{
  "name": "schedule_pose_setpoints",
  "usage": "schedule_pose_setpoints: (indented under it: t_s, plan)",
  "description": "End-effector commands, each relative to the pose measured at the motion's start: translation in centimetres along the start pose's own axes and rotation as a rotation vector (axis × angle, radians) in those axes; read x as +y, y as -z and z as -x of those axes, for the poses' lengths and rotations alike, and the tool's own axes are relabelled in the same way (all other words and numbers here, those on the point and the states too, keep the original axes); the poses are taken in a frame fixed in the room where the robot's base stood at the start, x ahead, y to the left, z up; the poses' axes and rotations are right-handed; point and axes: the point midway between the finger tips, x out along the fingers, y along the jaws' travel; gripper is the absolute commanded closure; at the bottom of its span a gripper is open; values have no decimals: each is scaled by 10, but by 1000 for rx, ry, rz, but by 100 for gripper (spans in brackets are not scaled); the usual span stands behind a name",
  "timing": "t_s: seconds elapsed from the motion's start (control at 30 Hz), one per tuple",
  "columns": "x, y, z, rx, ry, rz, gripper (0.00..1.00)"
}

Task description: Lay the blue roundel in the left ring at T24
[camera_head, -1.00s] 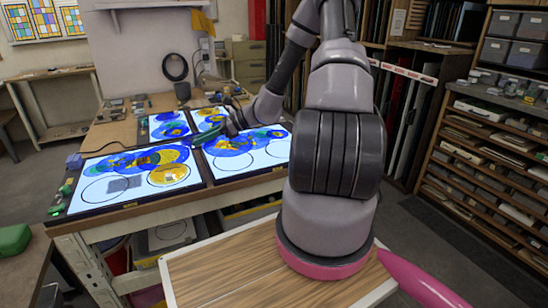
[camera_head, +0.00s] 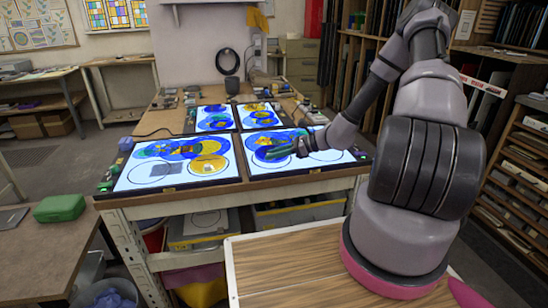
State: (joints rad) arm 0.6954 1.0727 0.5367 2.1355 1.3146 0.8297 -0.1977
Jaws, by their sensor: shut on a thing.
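My gripper (camera_head: 300,147) is small and dark at the end of the arm, low over the front right light panel (camera_head: 340,169). It is shut on a blue piece (camera_head: 275,155) that looks like a roundel; its outline merges with the blue glass below, so I cannot tell its height. The front left panel (camera_head: 215,182) carries overlapping blue discs and a yellow disc (camera_head: 207,164) inside a dark ring. A ring outline (camera_head: 326,156) lies right of my gripper. The T24 label is not readable.
Two smaller lit panels with blue and yellow discs (camera_head: 214,118) (camera_head: 260,115) lie behind on the bench. A wooden board (camera_head: 290,265) is in front. A green box (camera_head: 59,208) sits on a table at left. Shelves (camera_head: 520,170) stand at right.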

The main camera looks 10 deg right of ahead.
Motion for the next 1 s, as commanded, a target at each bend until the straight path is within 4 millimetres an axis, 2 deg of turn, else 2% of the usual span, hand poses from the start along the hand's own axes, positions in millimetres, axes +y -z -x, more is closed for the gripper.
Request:
schedule_pose_setpoints:
  t_s: [0.1, 0.47, 0.5, 0.57, 0.6, 0.9, 1.0]
  plan:
    - [0, 9, -4, -1, -1, -1, 100]
    - [0, 12, -6, 0, -1, 0, 100]
    - [0, 13, -6, 0, 0, 0, 70]
    - [0, 12, -5, 0, 0, 1, 47]
    - [0, 12, -5, 0, 0, 1, 43]
    - [0, 11, -5, 0, 0, 0, 43]
    - [0, 10, 1, 1, 2, 0, 43]
